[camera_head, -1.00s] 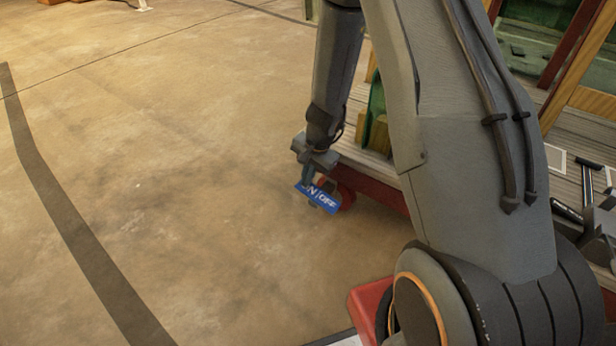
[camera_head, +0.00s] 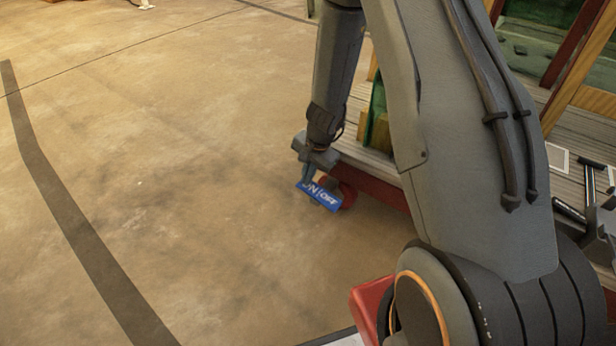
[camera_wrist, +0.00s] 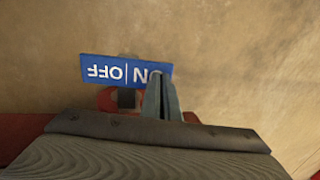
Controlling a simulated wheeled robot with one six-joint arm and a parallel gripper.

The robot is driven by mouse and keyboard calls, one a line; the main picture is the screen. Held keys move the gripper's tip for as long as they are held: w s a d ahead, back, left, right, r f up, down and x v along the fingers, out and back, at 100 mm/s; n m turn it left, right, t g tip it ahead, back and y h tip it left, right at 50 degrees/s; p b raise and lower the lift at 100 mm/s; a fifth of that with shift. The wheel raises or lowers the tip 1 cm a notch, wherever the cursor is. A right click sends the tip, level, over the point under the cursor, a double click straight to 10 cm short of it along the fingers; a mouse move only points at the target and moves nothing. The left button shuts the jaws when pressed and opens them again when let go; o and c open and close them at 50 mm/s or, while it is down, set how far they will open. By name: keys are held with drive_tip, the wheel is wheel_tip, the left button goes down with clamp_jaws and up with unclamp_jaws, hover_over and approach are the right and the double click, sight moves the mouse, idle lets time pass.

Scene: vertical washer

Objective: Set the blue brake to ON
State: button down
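The blue brake (camera_head: 325,199) is a flat blue plate with white ON and OFF lettering, on a red caster at the corner of the wooden platform. In the wrist view the brake (camera_wrist: 105,71) appears upside down, with OFF on the left and ON on the right. My gripper (camera_head: 309,179) points down at the ON end. In the wrist view my gripper (camera_wrist: 161,82) has its fingers together, with nothing seen between them. The fingers overlap the ON end and partly cover its lettering. I cannot tell whether they touch the plate.
The red caster (camera_head: 348,194) sits under the platform's red edge (camera_head: 375,188). Wooden and green structures stand on the platform at the right. The concrete floor (camera_head: 180,190) to the left is open, with a dark stripe across it.

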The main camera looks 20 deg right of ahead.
drive_tip(key=shift+w+a+f, duration=0.1)
drive_tip(key=shift+w, duration=0.05)
drive_tip(key=shift+w+a+f, duration=0.3)
drive_tip(key=shift+w+f, duration=0.15)
drive_tip(key=shift+f, duration=0.3)
drive_tip(key=shift+w+a+f+b, duration=0.15)
drive_tip(key=shift+f+b, duration=0.15)
drive_tip(key=shift+b, duration=0.05)
drive_tip(key=r+p, duration=0.1)
drive_tip(key=p, duration=0.1)
drive_tip(key=r+p, duration=0.3)
drive_tip(key=p, duration=0.1)
drive_tip(key=shift+w+a+r, duration=0.25)
drive_tip(key=shift+w, duration=0.05)
wheel_tip(320, 180, up, 9)
drive_tip(key=w+a+p, duration=0.1)
drive_tip(key=w+p, duration=0.1)
drive_tip(key=p, duration=0.3)
drive_tip(key=shift+a+r, duration=0.15)
drive_tip(key=shift+a, duration=0.05)
